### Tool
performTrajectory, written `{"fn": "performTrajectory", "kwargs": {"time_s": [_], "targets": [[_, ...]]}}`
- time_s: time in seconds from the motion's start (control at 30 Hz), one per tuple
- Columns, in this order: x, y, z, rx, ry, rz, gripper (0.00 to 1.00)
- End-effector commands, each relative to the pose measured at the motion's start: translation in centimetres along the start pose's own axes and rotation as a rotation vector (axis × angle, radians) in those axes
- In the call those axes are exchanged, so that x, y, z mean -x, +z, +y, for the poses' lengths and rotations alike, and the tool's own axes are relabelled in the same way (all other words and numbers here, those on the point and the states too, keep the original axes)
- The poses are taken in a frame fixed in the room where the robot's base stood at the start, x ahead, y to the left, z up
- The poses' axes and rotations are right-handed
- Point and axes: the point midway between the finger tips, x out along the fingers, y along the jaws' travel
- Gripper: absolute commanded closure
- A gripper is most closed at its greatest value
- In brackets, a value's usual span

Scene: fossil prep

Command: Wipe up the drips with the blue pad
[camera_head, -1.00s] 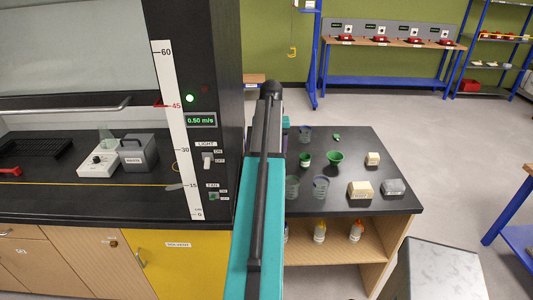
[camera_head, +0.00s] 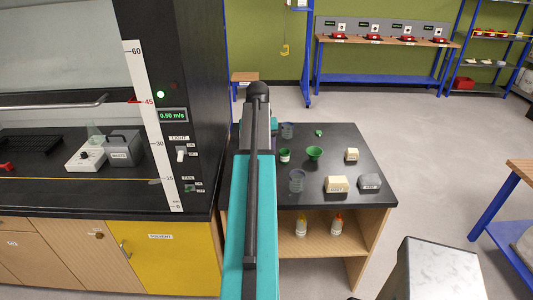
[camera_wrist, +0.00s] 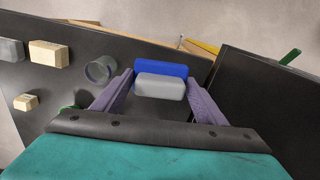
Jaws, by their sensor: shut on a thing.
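In the wrist view my gripper (camera_wrist: 160,79) has its two purple fingers closed on the sides of a pad with a blue layer (camera_wrist: 161,69) and a grey layer (camera_wrist: 158,90). The pad is over or on the black bench top (camera_wrist: 77,50); I cannot tell whether it touches. In the head view my own arm hides the gripper and the pad. The black bench (camera_head: 350,205) shows to the right of my arm. I can make out no drips in either view.
A glass beaker (camera_wrist: 100,69) stands just left of the pad. The bench also holds a green funnel (camera_head: 314,153), a small green-rimmed cup (camera_head: 284,155), cream blocks (camera_head: 337,184) and a grey block (camera_head: 370,181). The fume hood (camera_head: 165,60) stands at left.

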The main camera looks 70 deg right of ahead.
Motion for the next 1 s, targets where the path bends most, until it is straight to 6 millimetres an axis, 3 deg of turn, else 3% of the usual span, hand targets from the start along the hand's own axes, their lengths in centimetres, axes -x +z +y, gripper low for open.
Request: {"fn": "performTrajectory", "kwargs": {"time_s": [0.33, 0.47, 1.0], "targets": [[-0.1, 2.7, -4.5, 0.107, 0.0, 0.0, 0.52], [-0.2, 4.3, -7.1, 0.173, 0.0, 0.0, 0.52], [-0.8, 12.6, -21.2, 0.53, 0.0, 0.0, 0.52]]}}
